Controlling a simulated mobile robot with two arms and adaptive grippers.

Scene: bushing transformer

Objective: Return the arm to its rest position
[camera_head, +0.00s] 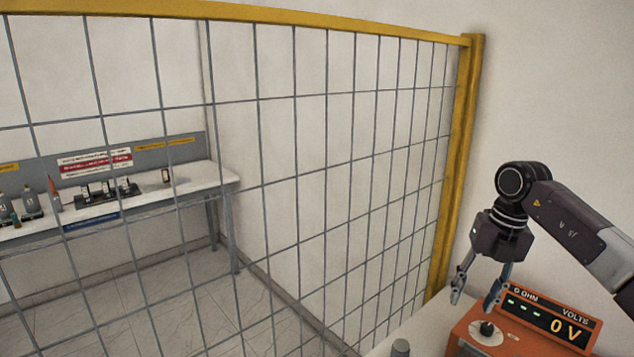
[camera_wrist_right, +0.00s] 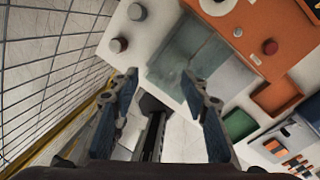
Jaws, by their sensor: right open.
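My right gripper (camera_head: 477,292) is open and empty in the head view, hanging fingers down above the left side of an orange meter box (camera_head: 474,333). The right arm comes in from the right edge of the head view. My left gripper does not show.
A yellow-framed wire mesh fence (camera_head: 293,130) fills the left and middle. Behind it stands a white bench (camera_head: 150,195) with several small items. A grey cylinder (camera_head: 400,347) stands on the near surface left of the box. A green tray (camera_wrist_right: 238,124) shows in the wrist view.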

